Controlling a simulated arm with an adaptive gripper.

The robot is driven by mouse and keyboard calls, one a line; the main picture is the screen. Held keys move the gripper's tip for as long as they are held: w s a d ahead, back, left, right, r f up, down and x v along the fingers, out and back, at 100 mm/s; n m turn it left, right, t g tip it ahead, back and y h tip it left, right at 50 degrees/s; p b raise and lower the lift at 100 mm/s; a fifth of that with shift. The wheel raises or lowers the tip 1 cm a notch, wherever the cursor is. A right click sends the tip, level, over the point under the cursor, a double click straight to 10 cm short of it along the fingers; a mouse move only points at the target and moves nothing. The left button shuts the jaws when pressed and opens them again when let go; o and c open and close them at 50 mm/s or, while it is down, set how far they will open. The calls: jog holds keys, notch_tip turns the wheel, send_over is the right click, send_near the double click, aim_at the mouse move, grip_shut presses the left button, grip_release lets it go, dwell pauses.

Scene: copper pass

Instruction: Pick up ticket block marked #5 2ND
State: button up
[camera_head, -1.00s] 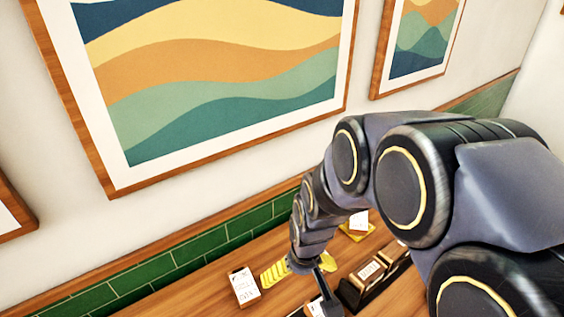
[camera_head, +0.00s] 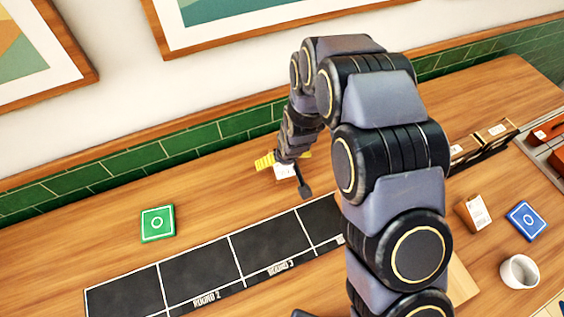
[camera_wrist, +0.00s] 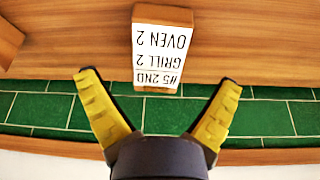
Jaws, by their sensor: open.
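The ticket block marked #5 2ND (camera_wrist: 160,45) shows at the top middle of the wrist view, a wooden block with a white label. The label reads upside down: #5 2ND, GRILL 2, OVEN 2. My gripper (camera_wrist: 160,80) is open, its two yellow fingers apart to the left and right of the block's lower end, with nothing held. In the head view my gripper (camera_head: 285,158) is small, above the wooden counter near the green tiles. A white-labelled block (camera_head: 284,173) is partly hidden there by the gripper.
A dark mat (camera_head: 200,272) marked ROUND 2 and ROUND 3 lies in front. A green square (camera_head: 158,223) is at left. Another ticket block (camera_head: 474,212), a blue square (camera_head: 526,220) and a white cup (camera_head: 519,271) are at right. Another wooden piece (camera_wrist: 8,42) enters the wrist view's left edge.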

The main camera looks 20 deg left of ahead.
jog(key=x, duration=0.4)
jog(key=shift+d+f, duration=0.1)
jog(key=shift+d, duration=0.05)
jog(key=shift+f, duration=0.25)
dwell(0.4)
jog(key=c, duration=1.2)
